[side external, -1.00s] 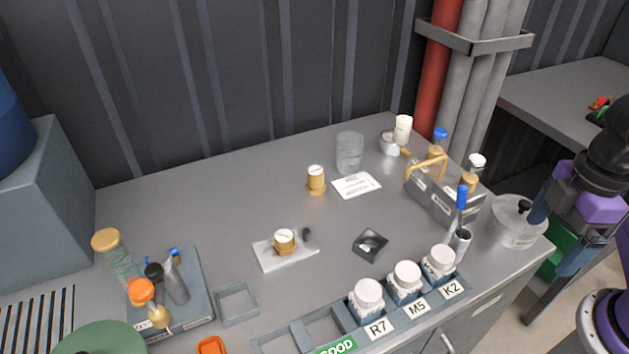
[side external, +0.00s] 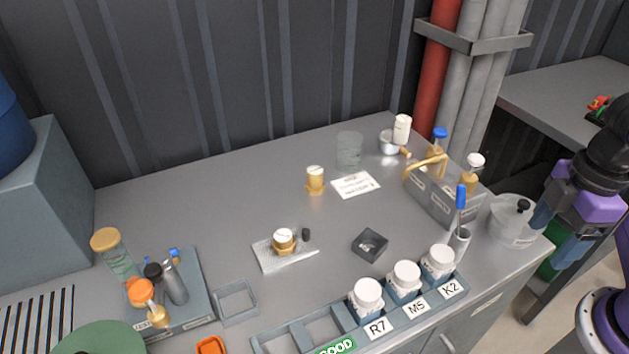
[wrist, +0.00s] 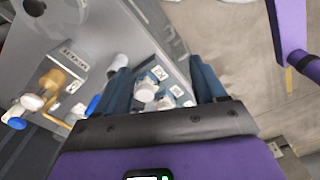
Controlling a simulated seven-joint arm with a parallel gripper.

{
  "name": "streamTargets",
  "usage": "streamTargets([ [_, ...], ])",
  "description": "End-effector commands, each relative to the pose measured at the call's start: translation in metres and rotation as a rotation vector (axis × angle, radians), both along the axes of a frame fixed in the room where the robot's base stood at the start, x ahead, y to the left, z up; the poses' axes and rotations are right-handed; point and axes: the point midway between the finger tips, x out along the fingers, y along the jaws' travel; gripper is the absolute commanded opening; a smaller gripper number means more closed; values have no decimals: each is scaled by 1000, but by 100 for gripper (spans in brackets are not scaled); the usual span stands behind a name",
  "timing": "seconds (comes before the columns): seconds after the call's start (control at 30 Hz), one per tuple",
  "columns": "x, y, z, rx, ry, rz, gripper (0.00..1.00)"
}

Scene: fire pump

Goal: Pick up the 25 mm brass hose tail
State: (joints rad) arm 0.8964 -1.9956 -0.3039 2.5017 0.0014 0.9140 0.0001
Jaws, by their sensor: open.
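Two brass fittings with pale round tops stand on the grey bench in the side external view. One brass fitting (side external: 315,181) stands upright on bare bench near the middle. The other brass fitting (side external: 284,242) sits on a pale pad (side external: 270,260) closer to the front, beside a small dark piece (side external: 306,235). I cannot read sizes on either, so I cannot tell which is the 25 mm hose tail. My gripper (side external: 552,238) is at the right edge of the bench, well away from both. In the wrist view my gripper (wrist: 160,85) is open, with nothing between its fingers.
White-lidded jars (side external: 406,275) stand in a labelled rack along the front. A grey caddy (side external: 440,200) with a yellow handle, a blue-topped tool (side external: 461,197) and a clear lidded bowl (side external: 515,222) stand at the right. A square dark dish (side external: 370,245) is mid-bench.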

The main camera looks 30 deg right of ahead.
Motion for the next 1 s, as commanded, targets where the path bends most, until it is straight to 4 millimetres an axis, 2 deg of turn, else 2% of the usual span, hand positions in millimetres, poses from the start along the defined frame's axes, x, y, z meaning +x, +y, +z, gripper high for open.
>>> streamTargets([
  [0.17, 21, 15, 3, -42, -21, 55, 70],
  [0.27, 50, 35, 5, -105, -47, 133, 70],
  [0.57, 155, 114, 2, -353, -132, 409, 70],
  [0.8, 229, 177, -12, -571, -172, 605, 70],
  [1.0, 280, 225, -32, -763, -185, 751, 70],
])
